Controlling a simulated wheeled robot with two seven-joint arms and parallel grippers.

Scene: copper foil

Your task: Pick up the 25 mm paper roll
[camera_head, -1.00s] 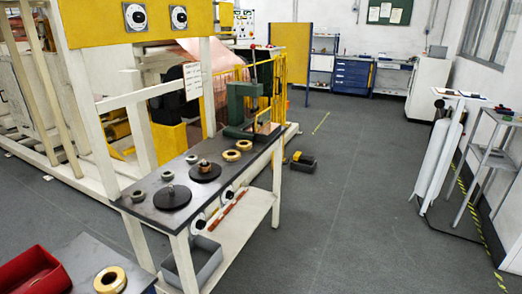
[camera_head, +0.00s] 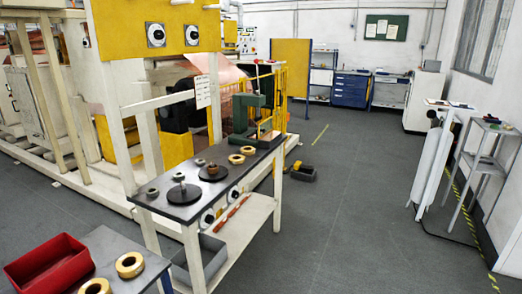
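Two tan ring-shaped rolls, a nearer roll (camera_head: 96,287) and a farther roll (camera_head: 130,264), lie flat on the near grey table, the nearer one partly cut off by the bottom edge. Two similar rolls, one at the front (camera_head: 236,159) and one behind it (camera_head: 248,150), lie on the dark bench top (camera_head: 166,208). A brownish roll (camera_head: 212,170) sits on a black disc on that bench. I cannot read any size marking, so I cannot tell which roll is 25 mm. Neither of my grippers is in view.
A red bin (camera_head: 48,265) stands on the near table (camera_head: 108,243). The bench also holds black discs, small grey rings and a green press (camera_head: 241,118). A grey bin (camera_head: 205,258) sits on its lower shelf. The floor to the right (camera_head: 340,220) is clear.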

